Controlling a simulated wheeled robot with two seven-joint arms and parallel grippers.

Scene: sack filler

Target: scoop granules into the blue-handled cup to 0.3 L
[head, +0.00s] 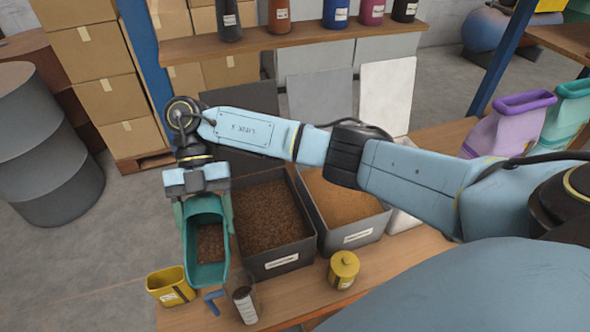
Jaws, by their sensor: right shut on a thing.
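My right gripper (197,188) is shut on a teal scoop (206,268) and holds it to the left of the dark bin. The scoop hangs with its open side facing up toward the camera, and brown granules (210,243) lie in it. The blue-handled cup (244,304) is clear with a marked scale and stands near the table's front edge, just right of and below the scoop. Its blue handle (212,303) points left. I cannot tell the fill level in the cup. A dark grey bin (277,265) holds dark brown granules (268,215). My left gripper is out of view.
A second bin (352,237) with lighter orange-brown granules and a white bin (404,222) stand to the right. A yellow open container (170,287) is left of the scoop, and a yellow lidded jar (344,269) stands in front. A bottle shelf (290,38) runs behind.

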